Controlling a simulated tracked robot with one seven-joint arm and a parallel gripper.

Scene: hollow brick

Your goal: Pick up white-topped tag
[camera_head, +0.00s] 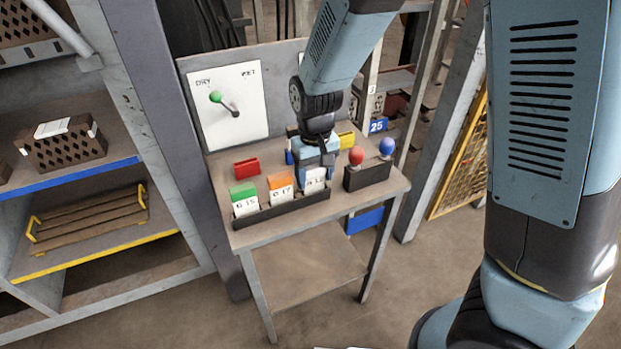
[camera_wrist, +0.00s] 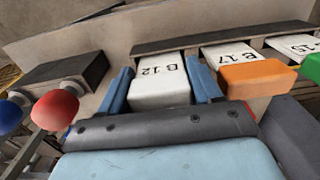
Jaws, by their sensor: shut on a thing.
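The white-topped tag (camera_head: 315,180), with a dark "12" marking, stands at the right end of the black tag rack (camera_head: 290,212) on the small table. In the wrist view the tag (camera_wrist: 161,84) sits between the two blue fingers. My gripper (camera_head: 316,172) is shut on it from above, and the fingers touch both sides. The tag's lower end appears still at the rack (camera_wrist: 215,37). An orange-topped tag (camera_head: 280,187) marked 17 and a green-topped tag (camera_head: 243,198) marked 15 stand to its left in the head view.
A block with a red knob (camera_head: 356,155) and a blue knob (camera_head: 386,146) stands close to the right of my gripper. A red holder (camera_head: 246,167) lies behind the rack. A DRY/WET dial panel (camera_head: 235,125) stands at the back.

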